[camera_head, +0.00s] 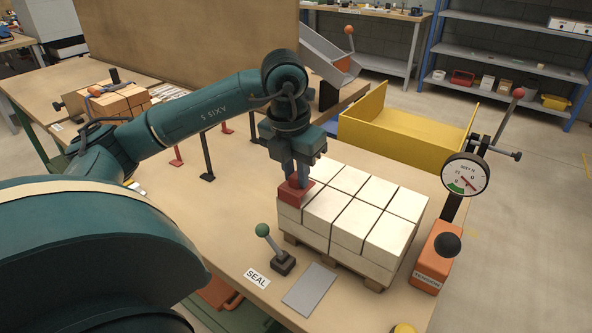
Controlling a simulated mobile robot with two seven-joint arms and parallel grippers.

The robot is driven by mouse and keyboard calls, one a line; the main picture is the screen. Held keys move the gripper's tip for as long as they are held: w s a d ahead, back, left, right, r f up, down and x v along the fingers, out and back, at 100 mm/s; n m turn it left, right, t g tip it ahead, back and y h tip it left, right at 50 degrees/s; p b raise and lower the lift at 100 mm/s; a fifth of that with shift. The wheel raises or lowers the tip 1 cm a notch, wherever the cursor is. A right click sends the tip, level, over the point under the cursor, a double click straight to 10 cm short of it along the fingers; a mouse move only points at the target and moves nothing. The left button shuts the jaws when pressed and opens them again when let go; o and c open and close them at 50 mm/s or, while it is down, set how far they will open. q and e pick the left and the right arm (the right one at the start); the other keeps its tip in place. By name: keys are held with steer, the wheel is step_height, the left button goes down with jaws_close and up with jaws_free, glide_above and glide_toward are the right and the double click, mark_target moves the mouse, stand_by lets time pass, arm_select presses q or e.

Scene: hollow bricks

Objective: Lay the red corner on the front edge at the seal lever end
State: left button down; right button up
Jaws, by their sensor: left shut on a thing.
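My left gripper (298,174) points down over the left corner of the stack of white bricks (352,232), which stands on a wooden pallet (372,284). It is shut on the red corner (293,194), which is at the stack's upper left edge, on the side nearest the seal lever. Whether the red corner rests on the bricks or hangs just above them I cannot tell. The seal lever (271,243) has a green knob and stands upright, tilted left, in front of the stack beside a "SEAL" label (257,278). My right gripper is not in view.
An orange tension unit (436,262) with a black knob and a round gauge (464,174) stands right of the stack. A yellow bin (410,138) is behind. A grey plate (310,289) lies in front. Black and red posts stand left of the stack on the bench.

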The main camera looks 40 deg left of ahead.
arm_select(q)
steer(key=shift+f+b, duration=0.5)
steer(key=shift+f, duration=0.1)
steer(key=c, duration=1.3)
jaws_free()
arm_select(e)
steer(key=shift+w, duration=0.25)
